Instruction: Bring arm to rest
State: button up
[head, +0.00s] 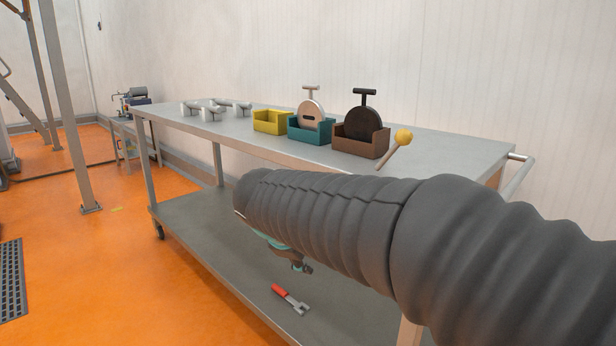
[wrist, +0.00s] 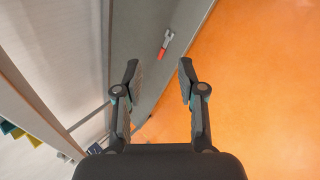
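My arm, in a dark ribbed sleeve, reaches across the head view from the right, in front of the cart (head: 440,143). My gripper (head: 300,267) shows only in part below the sleeve in the head view. In the wrist view my gripper (wrist: 158,82) has its two fingers apart with nothing between them. A red-handled tool (head: 290,298) with a grey end lies on the cart's lower shelf. It also shows beyond the fingertips in the wrist view (wrist: 164,46), apart from them.
On the cart's top stand a yellow bin (head: 270,121), a teal bin (head: 309,131) and a brown bin (head: 360,141), with several metal fittings (head: 213,113) to the left. A yellow-headed mallet (head: 402,138) is by the brown bin. Orange floor (head: 110,250) is open at left.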

jog(key=s+d+f+m+y+p, duration=0.1)
jog(key=s+d+f+m, duration=0.1)
jog(key=s+d+m, duration=0.4)
jog(key=s+d+f+m+g+y+p, duration=0.1)
jog(key=s+d+m, duration=0.6)
jog(key=s, duration=0.9)
jog(key=shift+s+d+f+m+y+p, duration=0.3)
jog(key=shift+d+f+y, duration=0.3)
jog(key=shift+d+f, duration=0.55)
jog(key=shift+r, duration=0.1)
